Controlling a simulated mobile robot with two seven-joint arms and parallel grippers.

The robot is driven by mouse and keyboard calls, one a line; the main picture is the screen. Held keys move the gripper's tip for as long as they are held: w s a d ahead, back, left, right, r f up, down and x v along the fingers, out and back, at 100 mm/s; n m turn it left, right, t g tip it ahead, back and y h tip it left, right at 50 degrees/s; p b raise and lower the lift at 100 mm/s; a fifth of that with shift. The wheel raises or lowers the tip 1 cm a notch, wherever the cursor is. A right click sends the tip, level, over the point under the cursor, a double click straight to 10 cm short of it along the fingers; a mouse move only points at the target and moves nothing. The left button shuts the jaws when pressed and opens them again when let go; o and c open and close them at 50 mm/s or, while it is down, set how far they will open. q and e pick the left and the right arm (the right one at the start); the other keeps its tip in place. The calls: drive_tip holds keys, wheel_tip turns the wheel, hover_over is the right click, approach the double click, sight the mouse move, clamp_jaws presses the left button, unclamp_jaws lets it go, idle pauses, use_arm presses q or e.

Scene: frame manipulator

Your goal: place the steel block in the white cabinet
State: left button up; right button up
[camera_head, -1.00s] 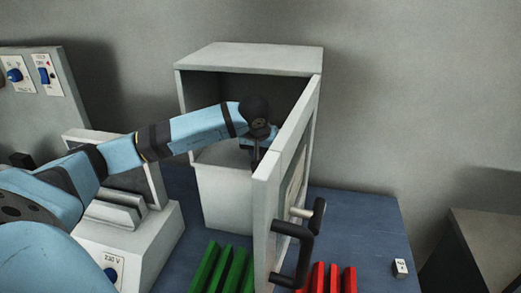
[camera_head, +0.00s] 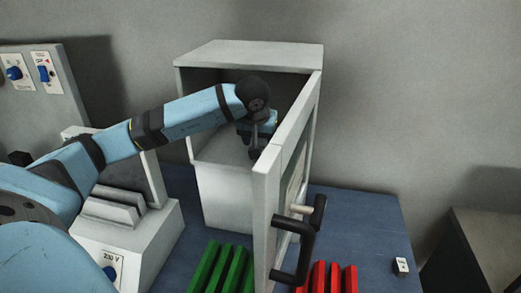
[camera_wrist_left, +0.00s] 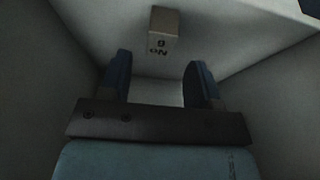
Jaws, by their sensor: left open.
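The white cabinet (camera_head: 182,110) stands open at the back of the blue table. Its door (camera_head: 266,190) is swung out toward me on the right. My left gripper (camera_head: 257,150) is inside the cabinet, partly hidden by the door. In the left wrist view, my left gripper (camera_wrist_left: 160,60) is open with nothing between its fingers. A small pale block with dark markings (camera_wrist_left: 164,32) sits just beyond the fingertips, apart from them; it looks like the steel block. In the head view I cannot make out this block. My right gripper is not in view.
A dark handle (camera_head: 307,245) juts from the door. Green bars (camera_head: 222,268) and red bars (camera_head: 333,278) lie at the front. A small white marked block (camera_head: 401,266) stands at the right on the table (camera_head: 365,225). A grey device (camera_head: 130,230) stands left.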

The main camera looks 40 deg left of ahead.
use_arm(q)
drive_tip(key=v, duration=0.7)
drive_tip(key=shift+b, duration=0.35)
drive_tip(key=shift+s, duration=0.1)
